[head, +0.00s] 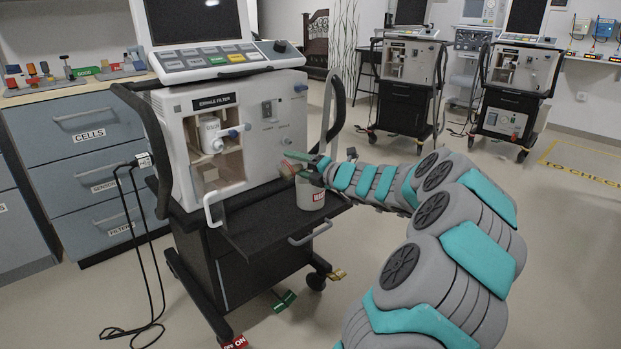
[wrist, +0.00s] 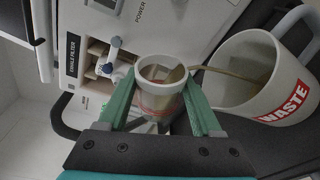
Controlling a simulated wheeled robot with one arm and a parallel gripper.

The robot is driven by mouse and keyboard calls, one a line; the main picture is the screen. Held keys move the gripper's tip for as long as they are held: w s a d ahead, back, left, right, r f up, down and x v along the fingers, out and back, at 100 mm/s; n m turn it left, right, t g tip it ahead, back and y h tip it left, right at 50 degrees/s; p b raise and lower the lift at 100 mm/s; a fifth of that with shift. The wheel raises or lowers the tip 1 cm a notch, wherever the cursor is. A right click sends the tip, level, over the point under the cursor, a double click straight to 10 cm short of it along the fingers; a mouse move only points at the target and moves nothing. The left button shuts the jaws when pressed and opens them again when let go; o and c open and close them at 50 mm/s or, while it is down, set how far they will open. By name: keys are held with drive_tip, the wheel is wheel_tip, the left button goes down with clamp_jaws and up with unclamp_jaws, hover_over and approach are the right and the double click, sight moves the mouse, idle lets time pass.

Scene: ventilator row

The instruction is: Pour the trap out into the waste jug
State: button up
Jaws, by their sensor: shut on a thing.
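The trap, a small clear cup with a pale rim (wrist: 162,102), is held between the two green fingers of my gripper (wrist: 160,80). Some brownish liquid shows inside it. A thin brownish stream runs from its rim over into the waste jug (wrist: 238,96), a white jug with a red WASTE label. Brownish liquid shows inside the jug. In the head view my gripper (head: 314,170) holds the trap (head: 291,165) tilted just above the jug (head: 312,197), in front of the ventilator. The jug stands on the pull-out shelf, its lower part partly in view.
The ventilator (head: 228,130) has an open exhale filter bay with a white canister (head: 209,133) and blue-tipped knob. The dark shelf (head: 262,228) is clear left of the jug. Drawers (head: 85,150) stand at left. More ventilators (head: 408,62) stand behind on open floor.

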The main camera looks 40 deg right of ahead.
drive_tip(key=shift+m, duration=0.3)
drive_tip(key=shift+d+r+m+t, duration=0.25)
drive_tip(key=shift+d+m+t, duration=0.05)
drive_tip(key=shift+d+m, duration=0.5)
idle(1.1)
drive_tip(key=shift+r+p, duration=0.15)
drive_tip(key=shift+p, duration=0.25)
drive_tip(key=shift+d+m+y+p, duration=0.1)
drive_tip(key=shift+m+y+p, duration=0.25)
drive_tip(key=shift+p, duration=0.85)
drive_tip(key=shift+d+r+m+t, duration=0.1)
drive_tip(key=shift+d+m+t, duration=0.15)
drive_tip(key=shift+m, duration=0.6)
drive_tip(key=shift+a, duration=0.1)
drive_tip(key=shift+a+n, duration=0.15)
drive_tip(key=shift+n, duration=0.45)
drive_tip(key=shift+f+n+b, duration=0.4)
drive_tip(key=shift+f+b, duration=0.1)
drive_tip(key=shift+b, duration=0.45)
drive_tip(key=shift+a+b, duration=0.1)
drive_tip(key=shift+b, duration=0.9)
